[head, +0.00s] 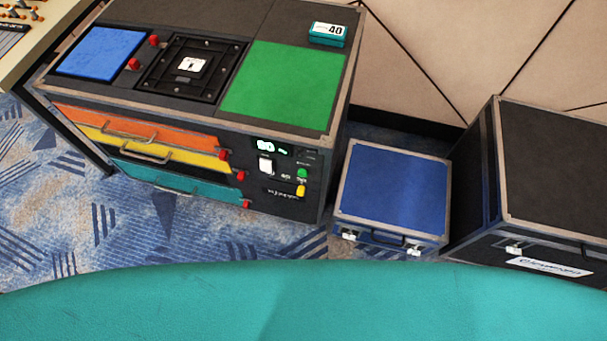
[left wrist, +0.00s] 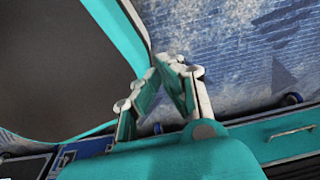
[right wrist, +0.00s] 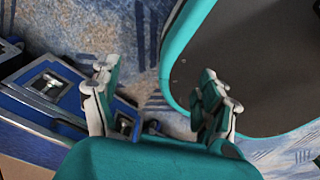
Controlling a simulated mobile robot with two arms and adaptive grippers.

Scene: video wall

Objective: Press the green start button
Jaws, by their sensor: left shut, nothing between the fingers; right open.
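The green start button (head: 302,173) is a small round button on the dark control panel at the right of the cabinet's front, in the head view. My left gripper (left wrist: 170,65) is shut and empty in the left wrist view, above the carpet near a teal drawer front (left wrist: 285,145). My right gripper (right wrist: 160,75) is open and empty in the right wrist view. Neither gripper shows in the head view, and the green button is not clearly visible in either wrist view.
The cabinet (head: 200,28) has orange, yellow and teal drawers with handles and red knobs. A blue case (head: 395,190) stands right of the panel, with a larger black case (head: 550,160) beyond it. Patterned carpet (head: 140,230) lies open before the drawers.

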